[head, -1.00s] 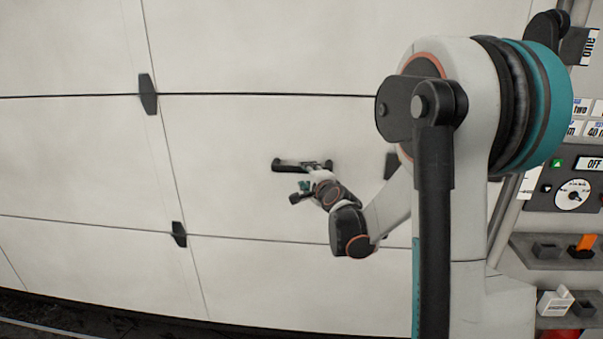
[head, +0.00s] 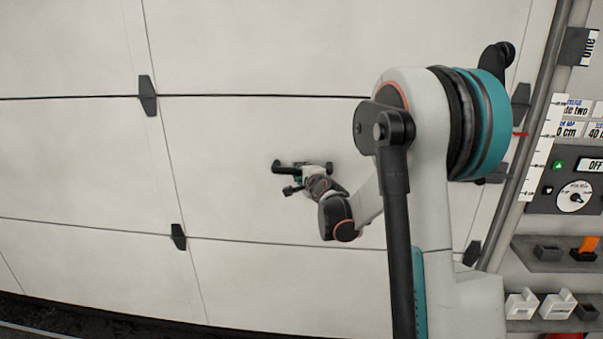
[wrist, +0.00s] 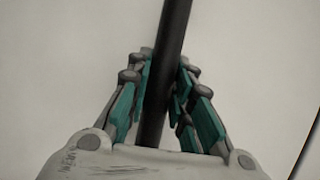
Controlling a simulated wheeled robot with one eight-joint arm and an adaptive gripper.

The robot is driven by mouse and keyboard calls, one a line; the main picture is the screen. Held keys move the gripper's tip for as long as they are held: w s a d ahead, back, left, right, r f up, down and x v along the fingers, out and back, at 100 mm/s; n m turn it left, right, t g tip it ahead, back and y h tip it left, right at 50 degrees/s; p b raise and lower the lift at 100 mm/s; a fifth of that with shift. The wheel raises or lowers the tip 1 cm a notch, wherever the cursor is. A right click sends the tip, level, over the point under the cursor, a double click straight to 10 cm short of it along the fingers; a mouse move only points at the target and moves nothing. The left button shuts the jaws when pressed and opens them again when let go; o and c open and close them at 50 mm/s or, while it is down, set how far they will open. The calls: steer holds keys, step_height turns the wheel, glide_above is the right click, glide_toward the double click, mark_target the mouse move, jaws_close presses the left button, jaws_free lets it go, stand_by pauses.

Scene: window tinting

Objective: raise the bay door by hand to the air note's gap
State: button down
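The bay door (head: 90,160) is a large pale sectional door filling most of the head view. Its lower edge shows at bottom left above a dark strip; I cannot tell how wide any gap is. A dark bar handle (head: 285,168) sits on the middle panel. My gripper (head: 298,172) is at this handle. In the wrist view the handle (wrist: 176,25) runs between the teal finger pads of my gripper (wrist: 166,75), which close in against it on both sides. Note cards (head: 575,110) at right read partly "two" and "40"; the frame edge cuts them.
A white scale strip (head: 539,155) with a red mark (head: 520,134) stands beside the door's right rail (head: 530,120). A control panel with a dial (head: 574,196) and an "OFF" display is at right, with shelves (head: 560,267) of small items below. Black hinges dot the door seams.

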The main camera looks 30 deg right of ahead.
steer(key=shift+w+d+r+p, duration=0.15)
steer(key=shift+r+p, duration=0.15)
steer(key=shift+r, duration=0.4)
steer(key=c, duration=1.4)
jaws_free()
steer(key=shift+f, duration=0.1)
steer(key=shift+s, duration=0.25)
steer(key=v, duration=1.2)
steer(key=shift+w, duration=0.1)
steer(key=shift+a, duration=0.3)
